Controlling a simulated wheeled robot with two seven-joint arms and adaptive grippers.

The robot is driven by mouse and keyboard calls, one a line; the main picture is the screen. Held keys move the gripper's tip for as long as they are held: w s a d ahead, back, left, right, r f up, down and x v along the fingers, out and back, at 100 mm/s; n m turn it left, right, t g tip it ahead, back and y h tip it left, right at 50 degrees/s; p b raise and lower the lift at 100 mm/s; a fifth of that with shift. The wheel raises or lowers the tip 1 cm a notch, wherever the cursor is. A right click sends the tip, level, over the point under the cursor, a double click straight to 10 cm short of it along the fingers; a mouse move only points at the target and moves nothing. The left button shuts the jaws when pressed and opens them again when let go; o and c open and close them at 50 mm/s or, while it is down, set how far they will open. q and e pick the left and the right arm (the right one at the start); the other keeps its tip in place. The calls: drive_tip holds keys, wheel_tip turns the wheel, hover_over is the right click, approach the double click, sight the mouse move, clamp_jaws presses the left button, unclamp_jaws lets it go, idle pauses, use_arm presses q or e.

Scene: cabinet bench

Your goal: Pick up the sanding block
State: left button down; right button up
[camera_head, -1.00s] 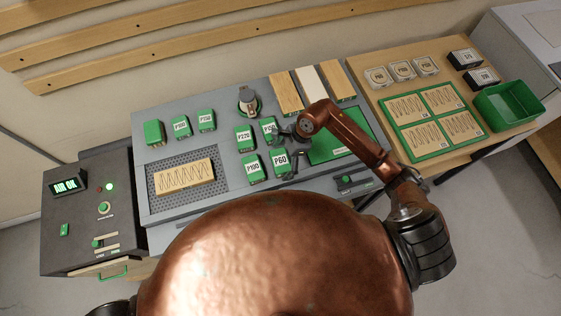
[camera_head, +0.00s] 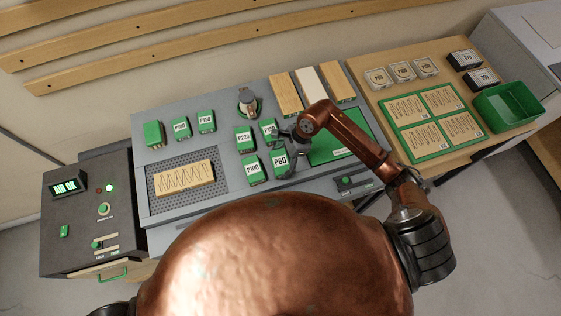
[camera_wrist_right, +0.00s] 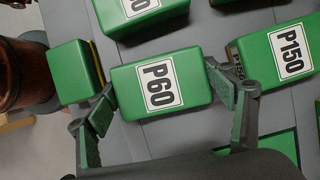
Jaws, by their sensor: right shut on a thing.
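The sanding block labelled P60 (camera_head: 280,160) is green with a white label and sits among other green blocks on the grey bench. It also shows in the right wrist view (camera_wrist_right: 160,85), between the two finger pads. My right gripper (camera_head: 284,152) is shut on this block, one finger on each side; in the wrist view the gripper (camera_wrist_right: 163,97) spans its sides. I cannot tell whether the block is clear of the bench. My left gripper is not in view.
Close by are the P100 block (camera_head: 253,169), the P220 block (camera_head: 244,138) and the P150 block (camera_wrist_right: 291,52). A wooden panel (camera_head: 184,178) lies on a perforated mat. A green bin (camera_head: 508,107) stands at the far right.

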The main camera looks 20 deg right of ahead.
sight(277, 162)
drive_tip(key=shift+r, duration=0.35)
wheel_tip(277, 162, up, 3)
drive_tip(key=shift+s+f+b, duration=0.1)
drive_tip(key=shift+f+b, duration=0.05)
drive_tip(key=shift+b, duration=0.3)
drive_tip(key=s+a+r+b, duration=0.1)
drive_tip(key=s+a+r, duration=0.2)
drive_tip(key=s+r, duration=0.6)
drive_tip(key=s, duration=0.4)
drive_tip(key=shift+s+r, duration=0.2)
drive_tip(key=shift+s, duration=0.05)
drive_tip(key=o, duration=0.7)
drive_tip(key=c, duration=0.4)
